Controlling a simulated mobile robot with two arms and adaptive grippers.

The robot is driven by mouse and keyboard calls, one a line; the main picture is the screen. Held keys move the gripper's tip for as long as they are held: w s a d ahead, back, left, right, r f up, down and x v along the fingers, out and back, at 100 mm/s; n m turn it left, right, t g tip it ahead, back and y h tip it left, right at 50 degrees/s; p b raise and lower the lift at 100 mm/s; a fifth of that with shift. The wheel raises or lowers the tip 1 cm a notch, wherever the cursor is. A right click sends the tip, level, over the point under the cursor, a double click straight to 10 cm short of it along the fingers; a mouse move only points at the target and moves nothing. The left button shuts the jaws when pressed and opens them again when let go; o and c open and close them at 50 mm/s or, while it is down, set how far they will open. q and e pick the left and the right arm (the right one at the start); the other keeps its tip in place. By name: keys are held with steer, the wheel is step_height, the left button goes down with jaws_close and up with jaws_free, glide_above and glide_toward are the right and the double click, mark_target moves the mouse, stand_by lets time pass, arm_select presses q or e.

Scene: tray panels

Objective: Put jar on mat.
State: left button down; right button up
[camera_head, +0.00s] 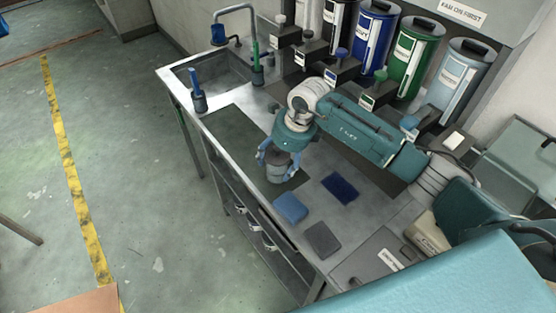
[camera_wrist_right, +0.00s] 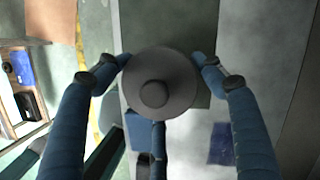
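The jar (camera_head: 279,170) is grey with a dark round lid and knob. The wrist view shows its lid (camera_wrist_right: 176,92) from above. My right gripper (camera_head: 279,157) points down, with its blue fingers around the jar and their tips at the lid's edge; it looks shut on it. A long dark green mat (camera_head: 232,128) lies on the metal counter and also shows in the wrist view (camera_wrist_right: 170,25). The jar appears over the near end of this mat; I cannot tell whether its bottom touches. My left gripper is not in view.
A dark blue square (camera_head: 339,187), a lighter blue square (camera_head: 290,208) and a dark grey square (camera_head: 322,239) lie nearby. A sink (camera_head: 215,72) is at the far end. Several coloured canisters (camera_head: 416,56) stand along the back. The counter's front edge is close to the jar.

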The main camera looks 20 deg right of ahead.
steer(key=shift+o, duration=0.3)
steer(key=shift+r, duration=0.1)
steer(key=b+v, duration=0.3)
steer(key=v, duration=0.8)
steer(key=shift+s+r, duration=0.1)
steer(key=shift+r, duration=0.4)
